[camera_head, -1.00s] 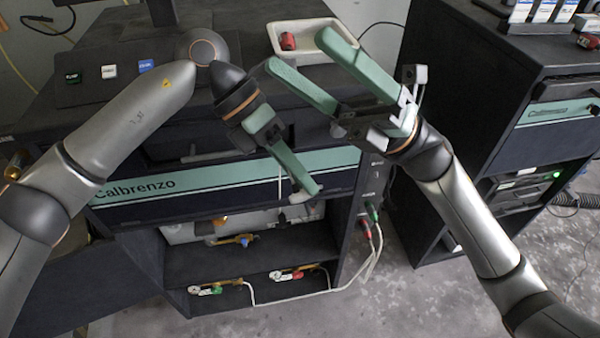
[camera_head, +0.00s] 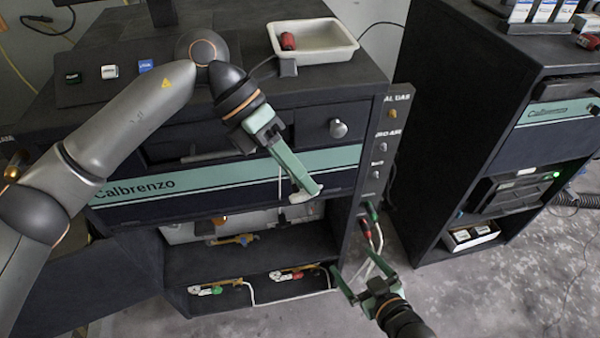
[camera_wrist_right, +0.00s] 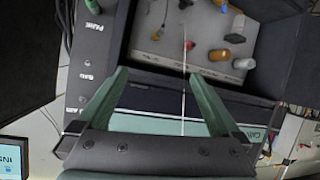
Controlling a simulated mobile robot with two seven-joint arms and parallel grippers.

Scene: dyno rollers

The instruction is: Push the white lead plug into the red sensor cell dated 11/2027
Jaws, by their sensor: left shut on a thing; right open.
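My left gripper (camera_head: 305,192) is shut in front of the Calbrenzo drawer, with a small pale piece at its fingertips. A thin white lead (camera_head: 280,185) hangs close beside it; I cannot tell whether the pale piece is its plug. A thin pale line (camera_wrist_right: 184,95) also runs upright in the right wrist view. A red cell (camera_head: 289,41) lies in the white tray on the bench top; its date is not readable. Another red cell (camera_head: 588,41) lies on the right cabinet, also unreadable. My right gripper (camera_head: 360,272) is open and empty, low by the bench's right side; its fingers also show in the wrist view (camera_wrist_right: 158,78).
The white tray (camera_head: 340,50) stands at the bench's back right. Red and green plugs (camera_head: 368,225) with pale cables are in the bench's side panel, near my right gripper. Valve fittings (camera_head: 290,274) lie on the low shelf. Floor (camera_head: 490,290) is clear at right.

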